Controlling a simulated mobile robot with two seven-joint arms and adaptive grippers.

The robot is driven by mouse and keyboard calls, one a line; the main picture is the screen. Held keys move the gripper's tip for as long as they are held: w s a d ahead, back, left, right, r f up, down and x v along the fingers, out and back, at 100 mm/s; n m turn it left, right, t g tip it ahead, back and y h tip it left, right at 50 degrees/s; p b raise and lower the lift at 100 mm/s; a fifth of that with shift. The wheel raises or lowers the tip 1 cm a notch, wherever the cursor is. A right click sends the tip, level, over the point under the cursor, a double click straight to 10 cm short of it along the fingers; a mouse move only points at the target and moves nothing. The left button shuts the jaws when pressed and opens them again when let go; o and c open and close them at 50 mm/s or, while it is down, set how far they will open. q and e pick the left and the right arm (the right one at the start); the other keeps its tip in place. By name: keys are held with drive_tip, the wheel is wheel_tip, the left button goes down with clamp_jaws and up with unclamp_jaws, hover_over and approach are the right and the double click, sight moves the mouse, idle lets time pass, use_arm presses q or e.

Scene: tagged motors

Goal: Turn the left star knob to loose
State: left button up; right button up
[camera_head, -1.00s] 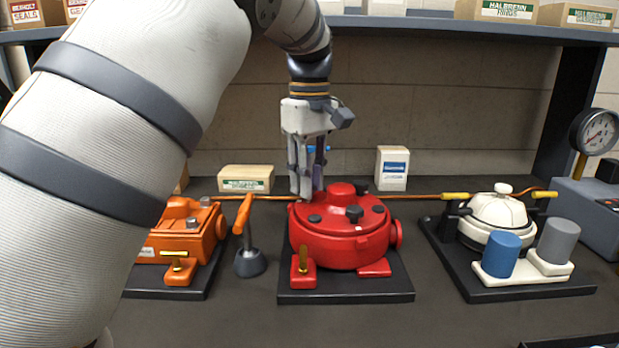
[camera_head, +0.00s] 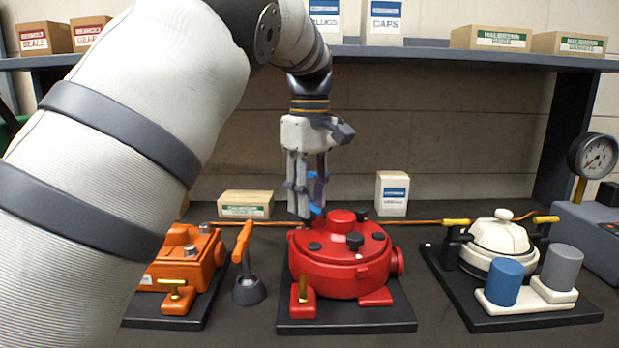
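A red round motor housing (camera_head: 341,275) sits on a dark base plate in the middle of the table. My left gripper (camera_head: 310,211) points down at the housing's back left edge. Its fingertips, with small blue parts by them, overlap that edge in view. Whether they touch or grip anything is unclear. My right gripper is out of view.
An orange motor (camera_head: 184,262) and an orange-handled lever (camera_head: 243,245) stand left. A cream-lidded unit (camera_head: 497,240) with blue and grey cylinders stands right, near a gauge (camera_head: 594,155). A copper pipe runs behind. A shelf (camera_head: 430,54) with boxes crosses above.

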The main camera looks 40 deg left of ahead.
use_arm(q)
wheel_tip(320, 180, up, 10)
idle(0.6)
